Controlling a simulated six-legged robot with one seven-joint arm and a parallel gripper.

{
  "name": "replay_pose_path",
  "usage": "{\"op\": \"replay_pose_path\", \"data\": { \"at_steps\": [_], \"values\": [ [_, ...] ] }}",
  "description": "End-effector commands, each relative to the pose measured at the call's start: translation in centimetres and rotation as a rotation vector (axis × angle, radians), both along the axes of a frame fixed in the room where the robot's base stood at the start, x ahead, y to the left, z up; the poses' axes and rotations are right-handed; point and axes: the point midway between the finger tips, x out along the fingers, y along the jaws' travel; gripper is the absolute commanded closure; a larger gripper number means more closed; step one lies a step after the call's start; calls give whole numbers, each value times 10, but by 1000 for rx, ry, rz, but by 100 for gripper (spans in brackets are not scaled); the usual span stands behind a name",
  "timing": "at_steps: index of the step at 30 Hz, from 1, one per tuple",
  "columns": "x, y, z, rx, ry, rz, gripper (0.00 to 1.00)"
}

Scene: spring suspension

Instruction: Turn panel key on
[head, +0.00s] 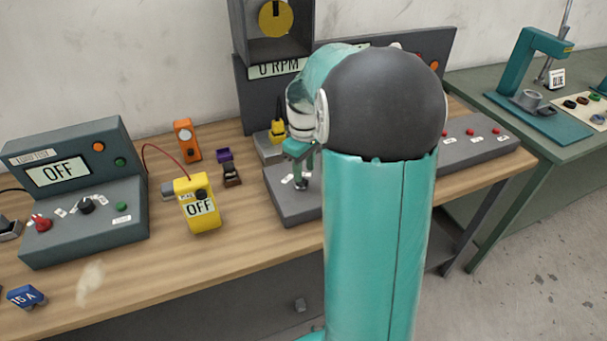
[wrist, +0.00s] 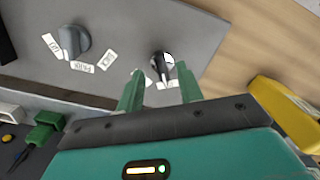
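The panel key (wrist: 158,62), a small dark switch with a light mark, stands on the grey panel (wrist: 205,30), with white labels beside it. In the wrist view it appears between and just beyond the fingertips of my gripper (wrist: 160,72). The two green fingers are apart, one on each side of it; I see no clear contact. In the head view my gripper (head: 300,165) points down over the left part of the panel (head: 291,209), with the dark key (head: 301,184) below it. My arm hides the panel's middle. The label text near the key is unreadable.
A grey knob (wrist: 74,40) with several labels is on the same panel. A yellow meter reading OFF (head: 199,205) stands left of the panel. A console reading OFF (head: 78,190) is farther left. A display reading 0 RPM (head: 277,68) is behind.

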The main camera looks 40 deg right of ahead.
Motion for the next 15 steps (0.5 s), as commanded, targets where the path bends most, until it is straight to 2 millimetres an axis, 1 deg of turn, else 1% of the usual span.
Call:
{"op": "replay_pose_path", "data": {
  "at_steps": [1, 3, 6, 9, 15],
  "values": [
    [0, 0, -8, 0, 2, 0, 64],
    [1, 1, -17, 0, 2, 1, 64],
    [1, 1, -25, 0, 1, 2, 64],
    [1, 1, -28, -1, 0, 1, 64],
    [1, 1, -28, -1, -1, 1, 64]
  ]
}}
